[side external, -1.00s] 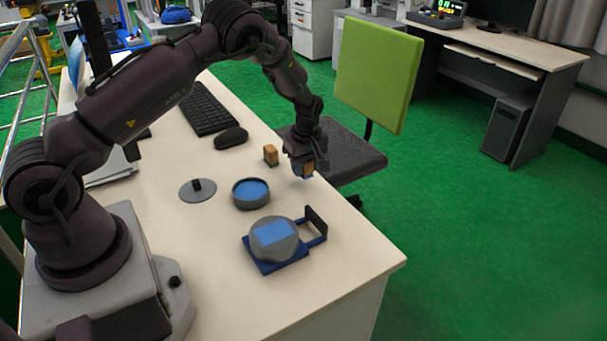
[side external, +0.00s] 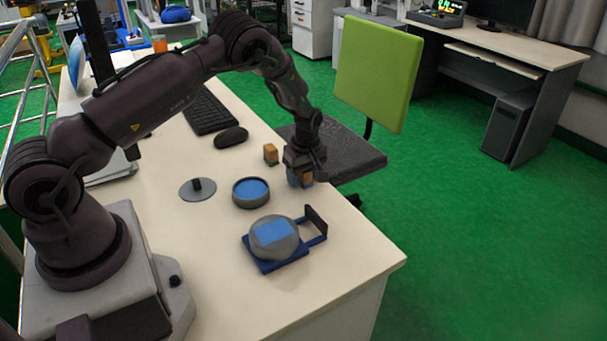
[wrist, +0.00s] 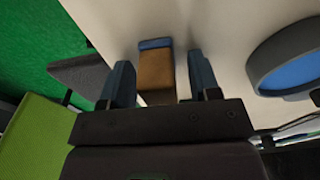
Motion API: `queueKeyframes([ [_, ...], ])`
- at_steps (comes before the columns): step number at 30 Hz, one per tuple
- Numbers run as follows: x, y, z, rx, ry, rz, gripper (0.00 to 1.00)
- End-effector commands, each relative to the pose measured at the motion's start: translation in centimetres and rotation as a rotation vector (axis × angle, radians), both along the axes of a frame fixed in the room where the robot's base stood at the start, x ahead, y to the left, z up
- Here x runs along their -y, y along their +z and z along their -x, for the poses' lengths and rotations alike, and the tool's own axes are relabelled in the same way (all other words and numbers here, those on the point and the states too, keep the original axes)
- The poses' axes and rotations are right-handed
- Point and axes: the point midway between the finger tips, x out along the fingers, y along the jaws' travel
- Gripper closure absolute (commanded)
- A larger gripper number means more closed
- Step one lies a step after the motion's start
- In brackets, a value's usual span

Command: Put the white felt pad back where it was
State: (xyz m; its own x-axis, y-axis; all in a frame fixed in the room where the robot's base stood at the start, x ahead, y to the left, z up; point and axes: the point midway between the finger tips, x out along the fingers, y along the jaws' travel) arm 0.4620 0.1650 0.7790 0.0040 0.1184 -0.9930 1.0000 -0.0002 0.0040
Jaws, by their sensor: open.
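No white felt pad can be made out in either view. My gripper (side external: 301,182) is low over the table near its far right edge. It also shows in the wrist view (wrist: 161,82), with its fingers apart on either side of a brown block (wrist: 155,72) with a blue end. There is a visible gap at the right finger; contact at the left finger is unclear. In the side view the fingers partly hide this block (side external: 307,179).
A second brown block (side external: 270,154) stands left of my gripper. The front right table is clear.

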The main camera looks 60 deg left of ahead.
Motion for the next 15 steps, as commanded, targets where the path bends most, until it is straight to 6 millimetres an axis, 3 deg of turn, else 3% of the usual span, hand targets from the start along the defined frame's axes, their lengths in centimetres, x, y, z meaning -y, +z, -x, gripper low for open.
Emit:
queueKeyframes([
  [5, 0.2, 1.8, -0.1, 0.003, -0.001, 0.0, 0.44],
  [15, 1.0, 8.9, 0.0, 0.003, -0.001, -0.001, 0.44],
])
